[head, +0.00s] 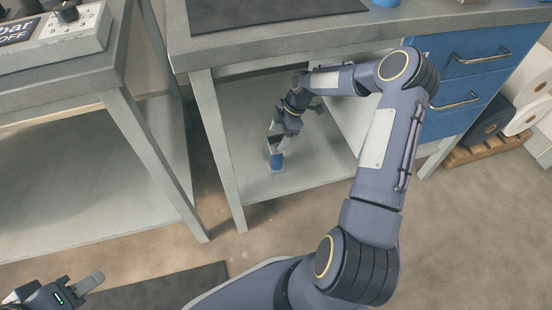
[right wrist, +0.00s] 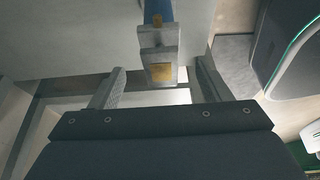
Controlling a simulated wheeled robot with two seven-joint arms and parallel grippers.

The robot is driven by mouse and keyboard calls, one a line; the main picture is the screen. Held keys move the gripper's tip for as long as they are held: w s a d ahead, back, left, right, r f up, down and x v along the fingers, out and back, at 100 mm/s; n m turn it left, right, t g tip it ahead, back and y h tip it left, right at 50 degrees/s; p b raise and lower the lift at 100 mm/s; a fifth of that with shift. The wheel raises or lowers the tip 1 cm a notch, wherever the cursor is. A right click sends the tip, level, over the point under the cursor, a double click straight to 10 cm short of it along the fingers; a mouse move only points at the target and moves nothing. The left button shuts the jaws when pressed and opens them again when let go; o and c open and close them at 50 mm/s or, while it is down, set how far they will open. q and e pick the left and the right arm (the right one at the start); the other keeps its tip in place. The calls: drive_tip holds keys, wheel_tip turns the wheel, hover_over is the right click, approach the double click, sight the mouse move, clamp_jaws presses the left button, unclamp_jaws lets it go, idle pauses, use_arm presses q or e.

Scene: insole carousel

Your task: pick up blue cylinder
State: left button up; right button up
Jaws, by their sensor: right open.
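The blue cylinder (head: 277,160) is on the low shelf under the workbench in the head view, with a small grey part at its foot. In the right wrist view, a blue piece (right wrist: 157,12) shows at the top edge, behind a grey block with a yellow square (right wrist: 161,72). My right gripper (head: 276,144) reaches down under the bench, right by the blue cylinder. In the right wrist view its fingers (right wrist: 160,80) are apart, one on each side of the grey block, with gaps. My left gripper (head: 80,286) is at the lower left, far from the cylinder; its jaw opening is unclear.
The bench top (head: 280,38) overhangs the shelf (head: 312,160), and a front leg (head: 217,150) stands left of my right gripper. Blue drawers (head: 465,70) are to the right. Another bench (head: 60,80) stands at the left. The shelf around the cylinder looks clear.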

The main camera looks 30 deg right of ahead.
drive_tip(key=b, duration=0.2)
hover_over(277, 158)
drive_tip(key=w, duration=0.2)
wheel_tip(277, 158, down, 4)
drive_tip(key=shift+d+f, duration=0.1)
drive_tip(key=shift+d, duration=0.05)
clamp_jaws()
drive_tip(key=shift+w, duration=0.1)
